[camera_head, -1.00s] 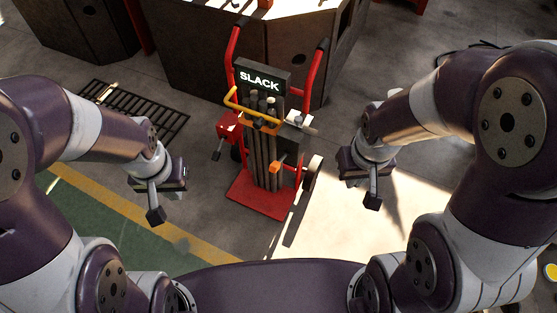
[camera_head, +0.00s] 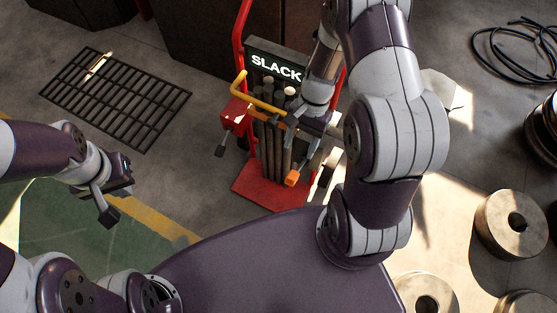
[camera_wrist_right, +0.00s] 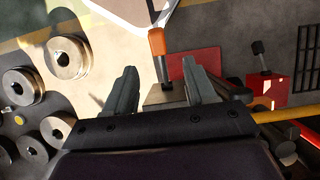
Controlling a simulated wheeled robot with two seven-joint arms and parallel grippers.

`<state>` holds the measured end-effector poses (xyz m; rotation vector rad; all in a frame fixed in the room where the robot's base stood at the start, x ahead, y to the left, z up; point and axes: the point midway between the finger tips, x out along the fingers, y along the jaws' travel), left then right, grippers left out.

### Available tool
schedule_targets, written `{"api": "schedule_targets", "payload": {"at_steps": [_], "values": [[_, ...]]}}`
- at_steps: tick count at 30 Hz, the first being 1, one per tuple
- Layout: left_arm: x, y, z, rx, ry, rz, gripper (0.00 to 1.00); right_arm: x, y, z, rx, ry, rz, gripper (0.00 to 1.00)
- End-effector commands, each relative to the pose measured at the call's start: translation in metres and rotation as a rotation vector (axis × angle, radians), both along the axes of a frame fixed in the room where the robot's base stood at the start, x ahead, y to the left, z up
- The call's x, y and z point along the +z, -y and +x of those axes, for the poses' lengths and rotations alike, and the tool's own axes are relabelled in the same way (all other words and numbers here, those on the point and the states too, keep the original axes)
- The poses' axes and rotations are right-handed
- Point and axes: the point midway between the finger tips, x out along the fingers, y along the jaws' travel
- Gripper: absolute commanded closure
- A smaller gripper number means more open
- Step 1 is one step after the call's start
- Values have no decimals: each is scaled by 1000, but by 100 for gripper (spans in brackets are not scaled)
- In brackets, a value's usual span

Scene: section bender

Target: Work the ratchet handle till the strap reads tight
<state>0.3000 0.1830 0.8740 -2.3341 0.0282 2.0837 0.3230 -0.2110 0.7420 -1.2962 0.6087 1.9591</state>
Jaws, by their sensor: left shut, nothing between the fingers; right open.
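The sign (camera_head: 276,67) on the red hand truck (camera_head: 262,192) reads SLACK. A lever with an orange grip (camera_head: 292,178), which looks like the ratchet handle, sticks out from the front of the upright bars. In the right wrist view the orange grip (camera_wrist_right: 157,42) lies just beyond and between the fingertips. My right gripper (camera_head: 302,146) is open around the line of the lever, with nothing held; its fingers also show in the wrist view (camera_wrist_right: 160,76). My left gripper (camera_head: 110,206) is shut and empty, away to the left. The strap is not clearly visible.
A red box (camera_head: 235,113) with a black-knobbed lever and a yellow bar (camera_head: 262,104) are close to the right gripper. A floor grate (camera_head: 115,100) lies at left. Metal rolls (camera_head: 510,222) and a black cable coil (camera_head: 515,48) are at right.

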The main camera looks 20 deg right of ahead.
Motion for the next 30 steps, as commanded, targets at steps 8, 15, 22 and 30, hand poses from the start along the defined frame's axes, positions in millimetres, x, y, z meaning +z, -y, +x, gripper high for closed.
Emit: {"api": "schedule_targets", "payload": {"at_steps": [8, 15, 22, 30], "values": [[-18, 0, 0, 0, -1, 0, 100, -67, -20, -19, 5, -2, -1, 45], [-27, 0, 0, 0, 0, 0, 100, -103, -32, -28, 6, 0, -1, 45], [-27, 0, 0, 0, 0, 0, 100, -107, -34, -29, 5, 3, -2, 45], [-27, 0, 0, 0, 0, 0, 100, -107, -33, -29, 6, 4, -2, 97]]}}
